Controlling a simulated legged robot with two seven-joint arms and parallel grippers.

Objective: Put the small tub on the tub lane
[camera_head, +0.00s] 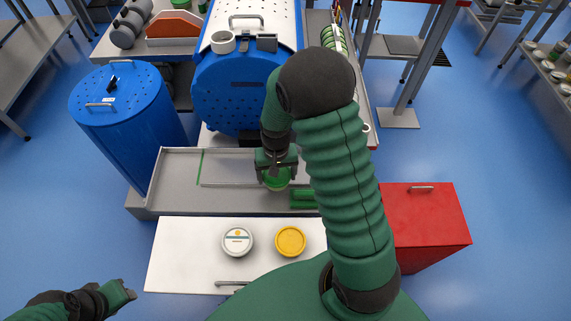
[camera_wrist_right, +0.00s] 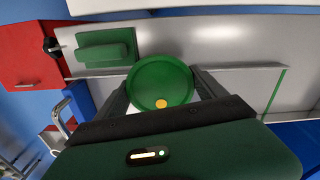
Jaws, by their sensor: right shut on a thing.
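My right gripper (camera_head: 276,168) is shut on a round green-lidded tub (camera_head: 277,181), over the grey metal tray (camera_head: 240,203) behind the white counter. In the right wrist view the green lid (camera_wrist_right: 160,80) sits between the two fingers of the right gripper (camera_wrist_right: 162,90), with a yellow dot near its edge. I cannot tell whether the tub touches the tray. The tray has a thin rail along it and a green line (camera_head: 199,167) near its left end. My left gripper (camera_head: 122,291) is at the lower left, away from the tubs; its jaws are unclear.
A white-lidded tub (camera_head: 237,241) and a yellow-lidded tub (camera_head: 290,241) stand on the white counter (camera_head: 185,255). A green block (camera_head: 303,198) lies in the tray right of the held tub. A blue drum (camera_head: 130,125) and a red cabinet (camera_head: 425,215) flank the tray.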

